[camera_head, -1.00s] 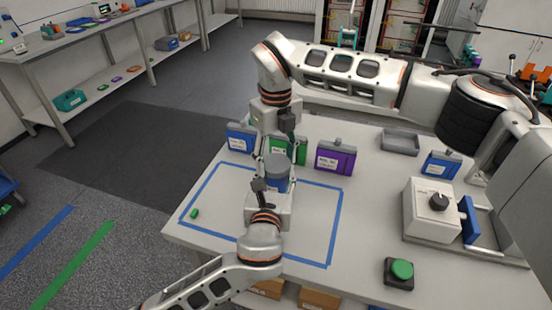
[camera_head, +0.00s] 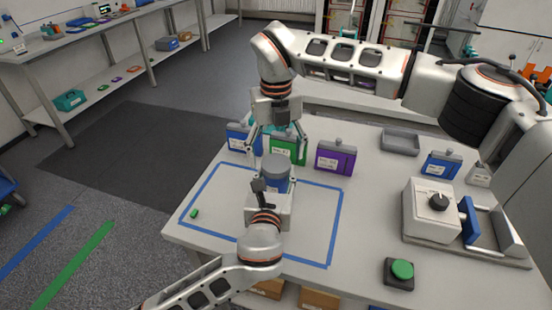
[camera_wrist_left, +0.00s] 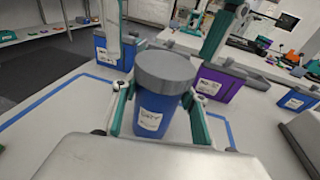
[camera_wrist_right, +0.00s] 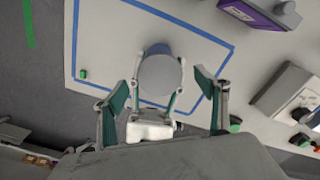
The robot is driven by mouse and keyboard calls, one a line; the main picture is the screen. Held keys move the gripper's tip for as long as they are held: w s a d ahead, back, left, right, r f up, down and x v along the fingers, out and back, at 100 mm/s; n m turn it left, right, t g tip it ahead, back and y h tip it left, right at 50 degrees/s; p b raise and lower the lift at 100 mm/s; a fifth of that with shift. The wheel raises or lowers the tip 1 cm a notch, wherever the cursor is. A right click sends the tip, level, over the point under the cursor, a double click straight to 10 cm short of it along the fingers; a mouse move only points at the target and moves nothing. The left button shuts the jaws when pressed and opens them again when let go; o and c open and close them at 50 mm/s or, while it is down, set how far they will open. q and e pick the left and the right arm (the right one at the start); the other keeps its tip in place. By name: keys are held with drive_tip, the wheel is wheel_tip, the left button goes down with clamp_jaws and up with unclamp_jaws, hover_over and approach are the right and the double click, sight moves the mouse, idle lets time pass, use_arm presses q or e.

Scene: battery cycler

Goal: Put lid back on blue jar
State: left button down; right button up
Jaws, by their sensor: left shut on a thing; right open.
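The blue jar (camera_wrist_left: 155,118) with a white label stands upright inside the blue tape square. The grey lid (camera_wrist_left: 165,68) sits on top of the jar and covers its mouth; it also shows in the head view (camera_head: 276,164) and from above in the right wrist view (camera_wrist_right: 160,75). My left gripper (camera_head: 274,182) is shut around the jar's body, with a finger on each side in the left wrist view (camera_wrist_left: 157,105). My right gripper (camera_head: 276,140) is open and empty above and behind the jar. Its fingers stand wide apart on either side of the lid in the right wrist view (camera_wrist_right: 160,85).
Blue (camera_head: 238,138), green (camera_head: 288,149) and purple (camera_head: 335,158) flat containers stand behind the jar, close to my right gripper. A grey tray (camera_head: 400,142), a knobbed box (camera_head: 430,210) and a green button (camera_head: 402,269) are to the right. A small green piece (camera_head: 194,213) lies inside the tape.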

wheel_tip(320, 180, up, 10)
idle(0.3)
drive_tip(key=shift+r, duration=0.1)
use_arm(q)
drive_tip(key=c, duration=1.1)
unclamp_jaws()
drive_tip(key=shift+o, duration=0.2)
drive_tip(key=v, duration=1.2)
drive_tip(key=shift+s+f, duration=0.15)
drive_tip(key=shift+f, duration=0.05)
use_arm(e)
drive_tip(key=shift+s, duration=0.1)
